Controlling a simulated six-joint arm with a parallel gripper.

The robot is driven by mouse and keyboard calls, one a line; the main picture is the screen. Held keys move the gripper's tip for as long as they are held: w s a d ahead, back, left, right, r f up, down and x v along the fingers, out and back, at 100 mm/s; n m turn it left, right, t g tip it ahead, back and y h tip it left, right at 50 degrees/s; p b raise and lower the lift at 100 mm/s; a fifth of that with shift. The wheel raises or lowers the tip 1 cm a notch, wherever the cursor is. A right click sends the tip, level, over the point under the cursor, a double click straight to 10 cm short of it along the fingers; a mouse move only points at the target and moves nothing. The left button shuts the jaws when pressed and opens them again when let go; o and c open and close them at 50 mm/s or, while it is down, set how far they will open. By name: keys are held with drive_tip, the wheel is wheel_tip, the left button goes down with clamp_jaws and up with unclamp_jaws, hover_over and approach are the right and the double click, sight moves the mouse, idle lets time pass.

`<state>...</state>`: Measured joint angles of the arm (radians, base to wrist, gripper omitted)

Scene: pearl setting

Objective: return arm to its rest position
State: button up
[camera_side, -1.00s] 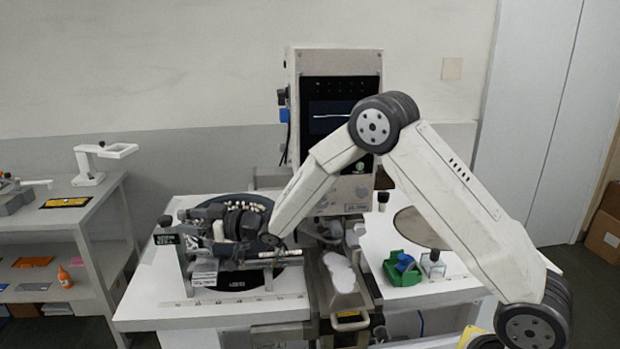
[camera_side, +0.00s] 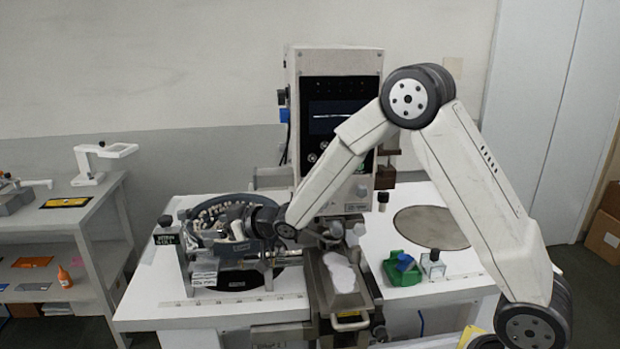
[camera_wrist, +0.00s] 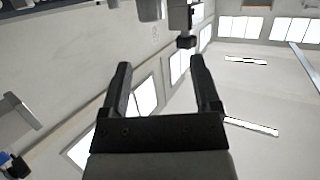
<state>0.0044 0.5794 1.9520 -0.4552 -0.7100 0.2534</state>
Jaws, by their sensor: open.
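My gripper (camera_wrist: 160,82) is open in the wrist view, with two dark fingers apart and nothing between them. In the side view my gripper's wrist end hangs over the left part of the white table (camera_side: 150,312), above a dark round tray (camera_side: 240,282) with pale beads along its far rim. The fingertips are hard to make out there against the dark parts. My arm is bent, with its elbow high in front of the grey machine.
A machine with a dark screen (camera_side: 328,118) stands behind my arm. A metal fixture (camera_side: 172,258) stands at the tray's left. A tray of white material (camera_side: 341,272), a green container (camera_side: 402,271) and a round grey plate (camera_side: 430,227) lie to the right.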

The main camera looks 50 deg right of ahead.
drive_tip(key=s+d+f+m+g+h, duration=0.1)
drive_tip(key=s+g, duration=0.4)
drive_tip(key=s, duration=1)
drive_tip(key=s+d+f+m+g+h, duration=0.2)
drive_tip(key=s+f+g, duration=0.3)
drive_tip(key=s, duration=1)
drive_tip(key=shift+d+m+g+h, duration=0.3)
drive_tip(key=shift+d+g+h, duration=0.35)
drive_tip(key=shift+d, duration=0.25)
